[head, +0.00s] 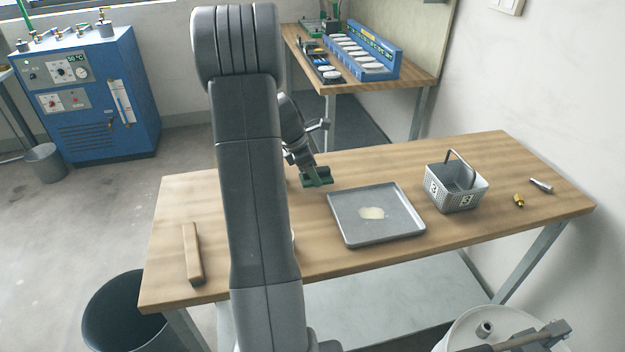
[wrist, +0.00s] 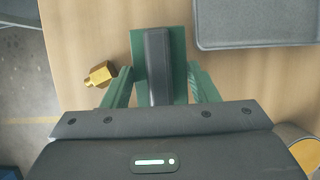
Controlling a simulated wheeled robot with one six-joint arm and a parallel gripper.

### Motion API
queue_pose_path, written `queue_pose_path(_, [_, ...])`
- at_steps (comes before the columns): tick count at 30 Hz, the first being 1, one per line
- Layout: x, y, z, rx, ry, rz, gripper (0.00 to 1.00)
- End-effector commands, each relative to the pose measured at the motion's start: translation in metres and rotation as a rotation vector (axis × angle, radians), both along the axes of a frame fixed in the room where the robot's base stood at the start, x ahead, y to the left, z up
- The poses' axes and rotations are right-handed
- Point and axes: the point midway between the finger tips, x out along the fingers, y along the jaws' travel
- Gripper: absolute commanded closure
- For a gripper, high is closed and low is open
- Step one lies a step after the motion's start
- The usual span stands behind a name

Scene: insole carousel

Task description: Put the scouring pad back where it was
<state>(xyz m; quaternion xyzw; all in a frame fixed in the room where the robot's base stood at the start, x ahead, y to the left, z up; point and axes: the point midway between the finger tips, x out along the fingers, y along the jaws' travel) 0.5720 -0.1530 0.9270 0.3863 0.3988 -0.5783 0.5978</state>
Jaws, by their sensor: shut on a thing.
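The scouring pad (wrist: 143,88) is green with a dark grey grip block (wrist: 157,67) along its top. My gripper (wrist: 160,88) is shut on it, with a green finger on each side in the wrist view. In the head view, my gripper (head: 313,172) holds the pad (head: 318,183) just left of the tray's far left corner. The grey tray (head: 342,233) lies on the wooden table with a pale patch (head: 373,213) on its floor; its edge also shows in the wrist view (wrist: 255,44). I cannot tell whether the pad touches the table.
A grey basket (head: 456,189) marked 3 stands right of the tray. A brass fitting (head: 519,201) and a metal cylinder (head: 541,186) lie farther right. A wooden block (head: 192,253) lies at the left. A brass piece (wrist: 100,74) lies close to my gripper. My arm hides the table's left middle.

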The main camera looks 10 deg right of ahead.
Motion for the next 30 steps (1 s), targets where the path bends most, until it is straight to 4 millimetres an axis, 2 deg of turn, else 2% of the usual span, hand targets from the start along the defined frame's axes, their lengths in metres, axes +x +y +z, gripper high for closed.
queue_pose_path(6, [0.0, 0.0, -0.03, 0.0, 0.003, 0.001, 0.71])
queue_pose_path(17, [0.0, 0.0, -0.035, 0.0, 0.001, 0.001, 0.71])
queue_pose_path(18, [0.0, 0.0, -0.033, 0.0, 0.001, 0.001, 0.38])
queue_pose_path(20, [0.0, 0.0, -0.033, 0.0, 0.001, 0.001, 0.27])
queue_pose_path(30, [0.0, 0.0, -0.03, 0.0, 0.0, 0.001, 0.24])
